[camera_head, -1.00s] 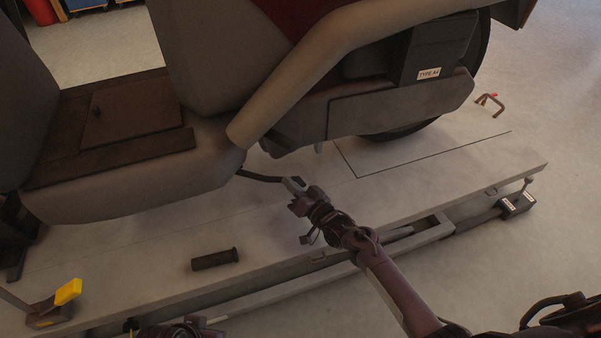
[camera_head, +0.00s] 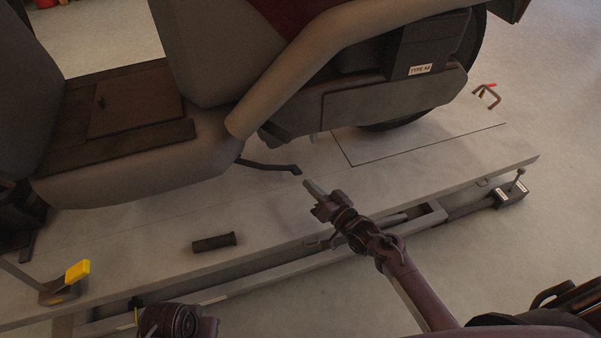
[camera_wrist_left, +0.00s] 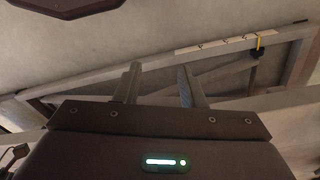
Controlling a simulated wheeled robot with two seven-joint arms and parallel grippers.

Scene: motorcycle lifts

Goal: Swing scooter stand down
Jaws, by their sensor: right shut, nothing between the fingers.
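The grey scooter (camera_head: 110,180) stands on the lift platform (camera_head: 290,215) in the head view. Its dark stand lever (camera_head: 268,166) sticks out to the right from under the footboard, just above the platform. My right gripper (camera_head: 308,183) is shut and empty. Its tip is just right of and below the lever's end, with a small gap. My left arm shows at the bottom edge of the head view, its fingers out of sight there. In the left wrist view my left gripper (camera_wrist_left: 158,75) has its two fingers apart with nothing between them, facing the lift's frame.
A dark cylindrical grip (camera_head: 214,243) lies on the platform. A yellow-topped pedal (camera_head: 77,271) is at the left front. The lift's side rail (camera_head: 400,225) runs along the front edge.

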